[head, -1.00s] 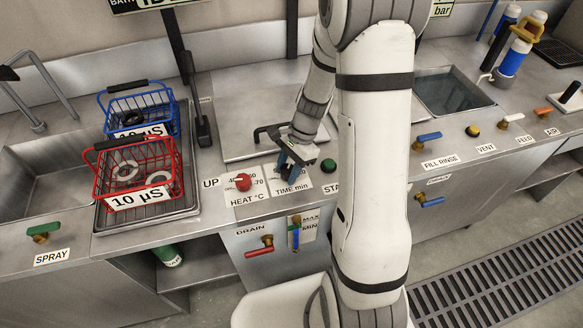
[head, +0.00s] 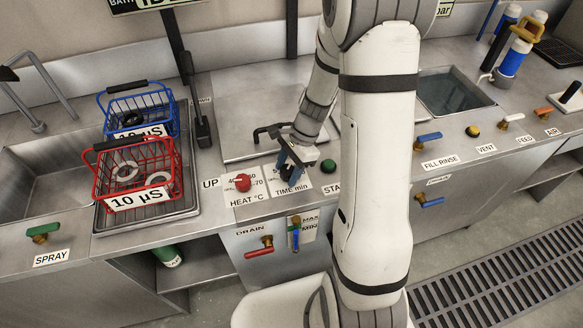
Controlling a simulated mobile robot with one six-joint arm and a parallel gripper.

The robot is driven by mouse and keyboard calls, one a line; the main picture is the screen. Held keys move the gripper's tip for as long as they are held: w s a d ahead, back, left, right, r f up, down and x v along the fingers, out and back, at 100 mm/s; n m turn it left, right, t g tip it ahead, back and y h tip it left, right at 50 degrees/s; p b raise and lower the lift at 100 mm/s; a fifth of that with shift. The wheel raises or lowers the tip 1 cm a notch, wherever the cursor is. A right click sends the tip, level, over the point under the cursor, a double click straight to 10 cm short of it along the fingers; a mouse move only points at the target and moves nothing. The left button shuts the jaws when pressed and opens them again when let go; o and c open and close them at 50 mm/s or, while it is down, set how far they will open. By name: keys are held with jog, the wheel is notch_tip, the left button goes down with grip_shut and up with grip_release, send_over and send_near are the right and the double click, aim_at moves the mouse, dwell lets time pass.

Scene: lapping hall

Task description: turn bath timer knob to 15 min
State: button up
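The bath timer knob (head: 287,175) is a small dark knob on the white dial plate marked TIME min (head: 292,188), on the counter front. My gripper (head: 289,168) points down at this knob, with its blue-grey fingers on either side of it. The fingers hide much of the knob and part of the scale. Its pointer and set value cannot be read. I cannot tell whether the fingers press on the knob or stand open around it.
A red HEAT knob (head: 243,182) is close on the left and a green button (head: 328,165) close on the right. A lidded bath (head: 240,135) with a black handle lies behind. Red (head: 122,190) and blue (head: 150,98) baskets stand at left. Drain handles sit below.

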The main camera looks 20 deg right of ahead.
jog(key=shift+o, duration=0.8)
jog(key=v, duration=0.7)
jog(key=shift+r, duration=0.35)
jog(key=shift+d, duration=0.1)
